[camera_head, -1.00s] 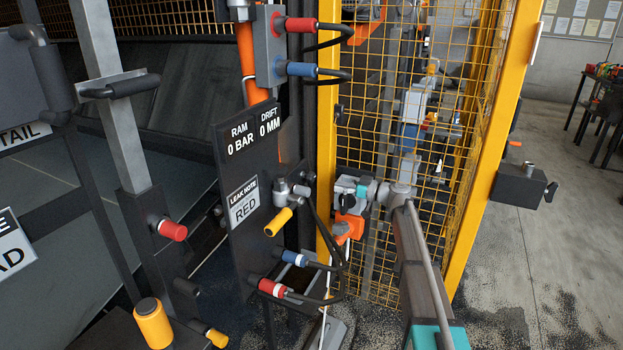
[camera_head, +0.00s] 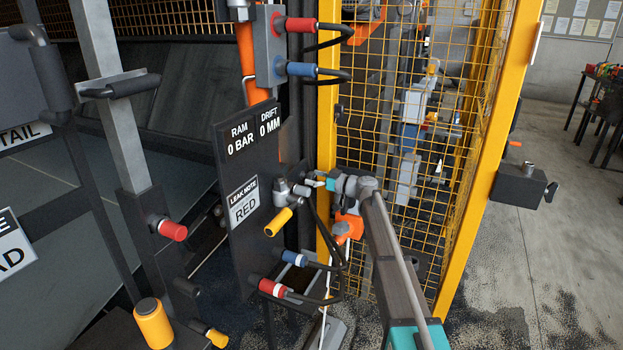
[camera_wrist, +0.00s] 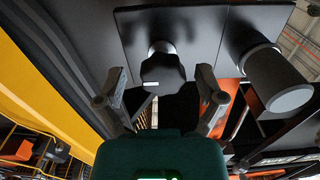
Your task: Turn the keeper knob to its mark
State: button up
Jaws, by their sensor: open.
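In the wrist view a dark knob (camera_wrist: 162,70) with a short white line on its front edge stands on a grey plate (camera_wrist: 203,28). I take it as the keeper knob. My gripper (camera_wrist: 160,82) is open, with one finger on each side of the knob and a visible gap to each. No target mark can be made out on the plate. In the head view my gripper (camera_head: 320,181) is at the right of the dark sign panel, close to the yellow post; the knob is too small there to tell apart.
A pale-ended cylinder (camera_wrist: 288,94) stands right of the knob in the wrist view. The head view shows the panel (camera_head: 236,168), a yellow-handled valve (camera_head: 280,220), red (camera_head: 272,288) and blue (camera_head: 293,258) couplings with black hoses, and a yellow mesh fence (camera_head: 450,130).

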jog(key=c, duration=1.2)
jog(key=shift+o, duration=0.2)
jog(key=shift+w+m, duration=0.1)
jog(key=shift+m, duration=0.3)
jog(key=o, duration=1.1)
jog(key=shift+o, duration=0.3)
jog(key=shift+d, duration=0.1)
